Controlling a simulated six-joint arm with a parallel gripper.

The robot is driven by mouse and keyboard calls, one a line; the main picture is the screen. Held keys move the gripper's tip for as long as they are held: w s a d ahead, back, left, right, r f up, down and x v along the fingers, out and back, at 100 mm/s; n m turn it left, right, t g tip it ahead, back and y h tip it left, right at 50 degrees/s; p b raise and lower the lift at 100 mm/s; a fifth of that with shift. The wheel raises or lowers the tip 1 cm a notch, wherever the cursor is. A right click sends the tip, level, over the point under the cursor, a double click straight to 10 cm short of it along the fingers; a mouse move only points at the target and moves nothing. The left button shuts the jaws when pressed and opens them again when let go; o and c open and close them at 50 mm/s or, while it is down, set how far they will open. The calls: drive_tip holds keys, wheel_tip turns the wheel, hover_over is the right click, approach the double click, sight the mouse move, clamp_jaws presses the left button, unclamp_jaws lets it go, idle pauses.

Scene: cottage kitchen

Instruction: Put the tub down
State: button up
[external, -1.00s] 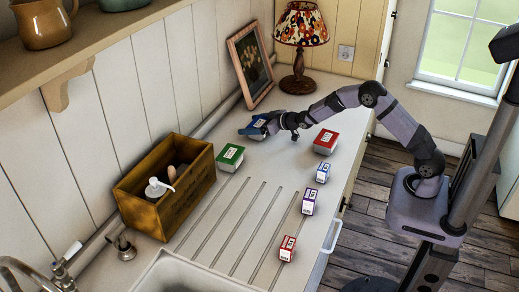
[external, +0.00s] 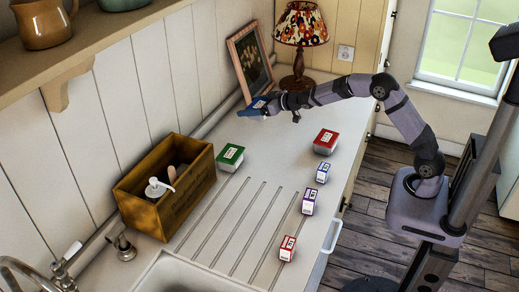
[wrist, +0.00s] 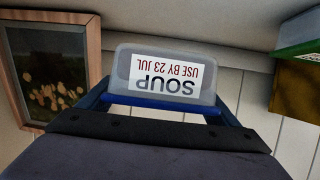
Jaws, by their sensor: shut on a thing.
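The tub (wrist: 150,60) is pale and translucent, with a blue edge and a white label reading "SOUP USE BY 23 JUL", upside down in the wrist view. My gripper (wrist: 165,104) is shut on it, with a finger at either side. In the external view the tub (external: 259,102) is small and partly hidden by my gripper (external: 253,109). It is held near the wall, in front of the framed picture, and looks to be above the counter.
A green-lidded tub (external: 230,157) and a red-lidded tub (external: 326,141) stand on the counter (external: 275,160). Several small cartons line the right side. A wooden crate (external: 180,205) stands at left. A lamp (external: 300,40) and framed picture (external: 250,65) stand behind. Counter between the two tubs is clear.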

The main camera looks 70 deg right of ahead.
drive_tip(key=shift+r, duration=0.65)
drive_tip(key=shift+a, duration=0.1)
drive_tip(key=s+a+r+n+y+p, duration=0.1)
drive_tip(key=a+r+y+p, duration=0.15)
drive_tip(key=a, duration=0.95)
drive_tip(key=a+r+n+y+p, duration=0.15)
drive_tip(key=a+r, duration=0.25)
drive_tip(key=a, duration=0.9)
drive_tip(key=s+a+r+n+y+p, duration=0.1)
drive_tip(key=a+r+n+p, duration=0.15)
drive_tip(key=a, duration=0.95)
drive_tip(key=s+a+f+n+g+y+b, duration=0.2)
drive_tip(key=s+a+f+y+b, duration=0.15)
drive_tip(key=s+a, duration=0.6)
drive_tip(key=s+a+f+n+g+y+b, duration=0.25)
drive_tip(key=s+a+f, duration=0.3)
drive_tip(key=a, duration=0.65)
drive_tip(key=shift+t, duration=0.35)
drive_tip(key=shift+a+f, duration=0.1)
drive_tip(key=shift+f, duration=4.8)
